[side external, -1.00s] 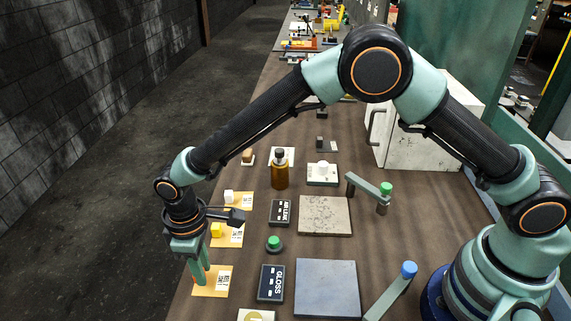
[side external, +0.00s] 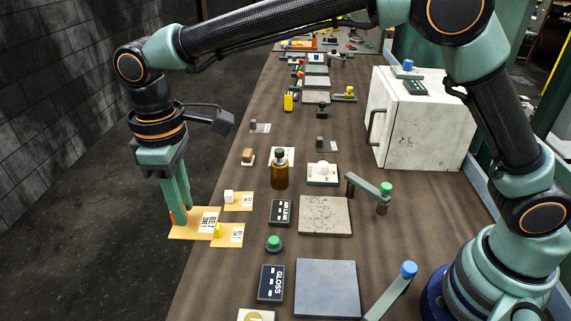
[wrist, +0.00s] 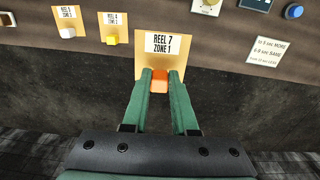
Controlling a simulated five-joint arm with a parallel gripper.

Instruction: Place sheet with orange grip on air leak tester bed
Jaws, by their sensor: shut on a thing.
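The sheet with the orange grip (side external: 186,228) is a tan card with a printed label. In the wrist view (wrist: 146,60) the label reads REEL 7 ZONE 1. My gripper (side external: 180,217) is shut on its orange grip (wrist: 160,84), which shows between the fingers in the wrist view. The sheet is lifted, roughly level, by the table's left edge. The air leak tester bed (side external: 325,216) is a bare, speckled grey square, right of the AIR LEAK panel (side external: 281,212). It lies well to the right of my gripper.
Sheets with a yellow grip (side external: 229,238) and a white grip (side external: 240,203) lie beside the held sheet. A blue-grey plate (side external: 327,287) lies nearer, beside the GLOSS panel (side external: 270,283).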

